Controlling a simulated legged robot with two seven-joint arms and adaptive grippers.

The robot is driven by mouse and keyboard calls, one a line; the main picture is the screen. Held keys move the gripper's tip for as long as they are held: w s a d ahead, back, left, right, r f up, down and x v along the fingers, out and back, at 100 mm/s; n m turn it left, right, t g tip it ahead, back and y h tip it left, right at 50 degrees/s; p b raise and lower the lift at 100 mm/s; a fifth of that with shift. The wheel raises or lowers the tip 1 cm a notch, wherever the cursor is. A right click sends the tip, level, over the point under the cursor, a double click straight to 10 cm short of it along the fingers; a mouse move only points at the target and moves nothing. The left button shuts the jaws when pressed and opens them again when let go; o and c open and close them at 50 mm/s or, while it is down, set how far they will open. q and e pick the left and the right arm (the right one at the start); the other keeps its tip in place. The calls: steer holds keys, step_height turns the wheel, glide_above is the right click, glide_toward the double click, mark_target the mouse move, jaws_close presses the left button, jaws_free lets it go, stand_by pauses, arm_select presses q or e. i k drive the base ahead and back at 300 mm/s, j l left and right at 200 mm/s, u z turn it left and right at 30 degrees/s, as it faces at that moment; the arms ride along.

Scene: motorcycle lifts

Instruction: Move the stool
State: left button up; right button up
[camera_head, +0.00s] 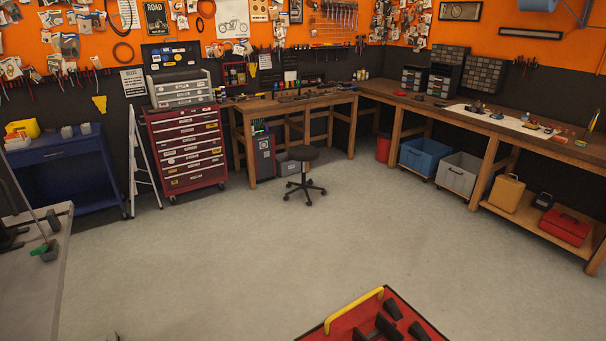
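The stool (303,154) stands upright on the grey floor near the back of the room, in front of the wooden workbench. It has a round dark seat, a thin central post and a black base with several spread feet on casters. Neither of my grippers can be made out in the head view. A tiny dark shape at the bottom edge, left of the middle, is too cut off to identify.
Open floor (220,240) lies before the stool. A red tool chest (187,151), grey crate (458,174) and wooden benches line the back and right. A grey platform (35,290) is at left.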

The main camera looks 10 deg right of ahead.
mark_target(304, 153)
steer(key=i+u, duration=0.2)
steer(key=i, duration=0.5)
steer(key=i+l+u, duration=0.2)
steer(key=i, duration=0.45)
steer(key=i+l+u, duration=0.15)
steer(key=i, duration=0.55)
steer(key=i+z, duration=0.25)
steer(key=i, duration=0.3)
steer(key=i+z, duration=0.25)
steer(key=i, duration=0.3)
steer(key=i+j+z, duration=0.25)
steer(key=i, duration=0.3)
steer(key=i+j+z, duration=0.2)
steer(key=i, duration=0.35)
steer(key=i+l+z, duration=0.1)
steer(key=i, duration=0.55)
steer(key=i+l+z, duration=0.1)
steer(key=i+l, duration=0.15)
steer(key=i, duration=0.45)
steer(key=i+l, duration=0.1)
steer(key=i, duration=0.55)
steer(key=i+l+u, duration=0.45)
steer(key=i+l, duration=0.4)
